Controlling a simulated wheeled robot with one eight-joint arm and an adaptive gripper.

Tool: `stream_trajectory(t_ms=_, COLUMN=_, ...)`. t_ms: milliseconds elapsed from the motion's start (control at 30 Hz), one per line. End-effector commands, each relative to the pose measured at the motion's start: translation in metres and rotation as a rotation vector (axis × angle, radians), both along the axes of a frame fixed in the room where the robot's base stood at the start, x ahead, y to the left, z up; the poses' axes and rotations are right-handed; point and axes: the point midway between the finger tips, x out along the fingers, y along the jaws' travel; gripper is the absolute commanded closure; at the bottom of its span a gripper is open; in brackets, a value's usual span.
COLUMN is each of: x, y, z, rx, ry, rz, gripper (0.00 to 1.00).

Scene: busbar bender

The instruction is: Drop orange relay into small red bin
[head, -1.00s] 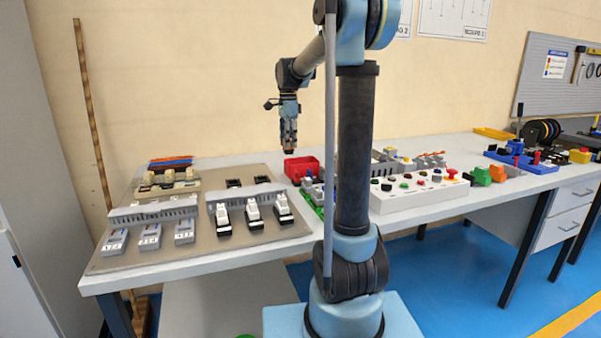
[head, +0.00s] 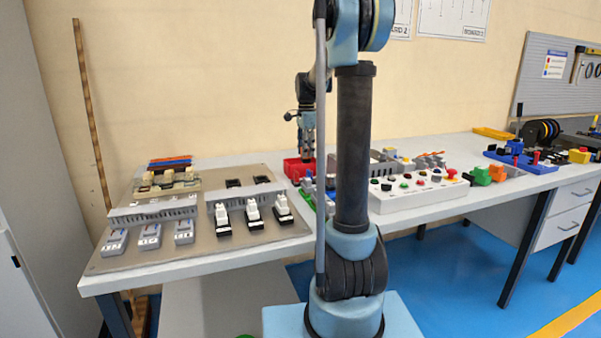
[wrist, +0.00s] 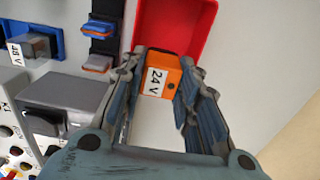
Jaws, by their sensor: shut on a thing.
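The orange relay (wrist: 160,74), labelled "24 V", is held between the fingers of my gripper (wrist: 162,82) in the wrist view. The small red bin (wrist: 178,28) lies beyond the relay in that view, and the relay overlaps the bin's near side. In the head view the red bin (head: 292,168) stands on the bench, and my gripper (head: 307,158) hangs pointing down at its right part. The relay is too small to make out in the head view. Whether it is above or inside the bin's rim I cannot tell.
A white button box (head: 420,192) stands to the right. A board with several modules (head: 180,235) lies left.

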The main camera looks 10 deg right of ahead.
Motion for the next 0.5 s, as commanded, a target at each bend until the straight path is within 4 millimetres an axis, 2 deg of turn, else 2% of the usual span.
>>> stream_trajectory(t_ms=200, x=0.0003, y=0.0003, z=-0.012, rx=0.0, ry=0.0, rz=0.0, gripper=0.99)
stream_trajectory(t_ms=500, x=0.0002, y=0.0005, z=-0.0137, rx=0.0, ry=0.0, rz=0.0, gripper=0.99)
